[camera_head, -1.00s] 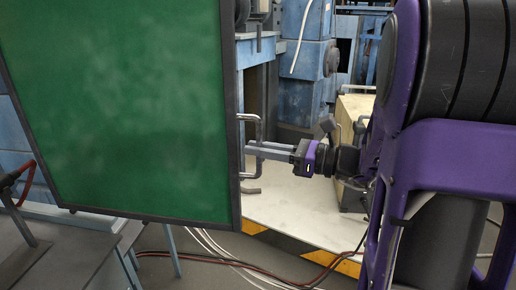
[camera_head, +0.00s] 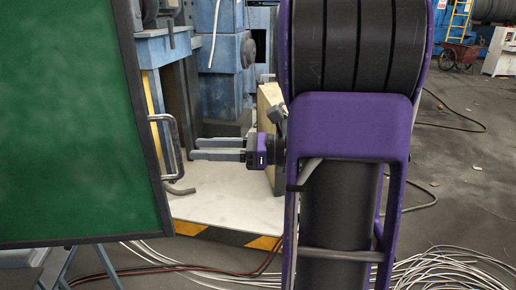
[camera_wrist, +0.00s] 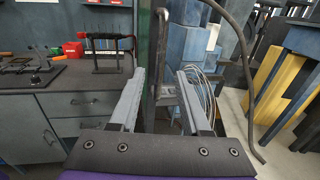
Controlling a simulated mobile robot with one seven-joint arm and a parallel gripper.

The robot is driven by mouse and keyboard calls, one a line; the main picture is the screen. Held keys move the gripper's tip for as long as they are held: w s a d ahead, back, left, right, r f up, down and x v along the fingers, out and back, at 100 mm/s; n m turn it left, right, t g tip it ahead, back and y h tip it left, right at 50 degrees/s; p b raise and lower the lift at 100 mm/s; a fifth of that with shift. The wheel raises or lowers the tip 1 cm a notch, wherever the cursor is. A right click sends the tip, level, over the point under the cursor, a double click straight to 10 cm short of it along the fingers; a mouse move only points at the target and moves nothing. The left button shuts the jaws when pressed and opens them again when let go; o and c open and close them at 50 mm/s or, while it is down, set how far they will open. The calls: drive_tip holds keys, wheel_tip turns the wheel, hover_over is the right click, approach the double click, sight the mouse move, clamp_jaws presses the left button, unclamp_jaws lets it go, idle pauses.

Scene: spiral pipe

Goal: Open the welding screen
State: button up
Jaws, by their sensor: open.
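The welding screen (camera_head: 70,125) is a green panel in a dark frame at the left of the head view. A bent metal bar handle (camera_head: 174,135) sits on its right edge. The wrist view shows the screen nearly edge-on (camera_wrist: 147,45), with the handle (camera_wrist: 162,50) ahead, in line with the gap between the fingers. My gripper (camera_head: 191,149) is open and empty, pointing left toward the handle, its tips just right of it in the head view. Both fingers also show in the wrist view (camera_wrist: 161,76).
A blue machine (camera_head: 220,90) and a pale platform (camera_head: 225,205) with striped edge stand behind. Cables (camera_head: 440,270) lie on the floor. In the wrist view, a grey workbench (camera_wrist: 60,85) with tools is at left, and yellow and blue stands (camera_wrist: 285,85) are at right.

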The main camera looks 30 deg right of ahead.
drive_tip(key=v, duration=1.1)
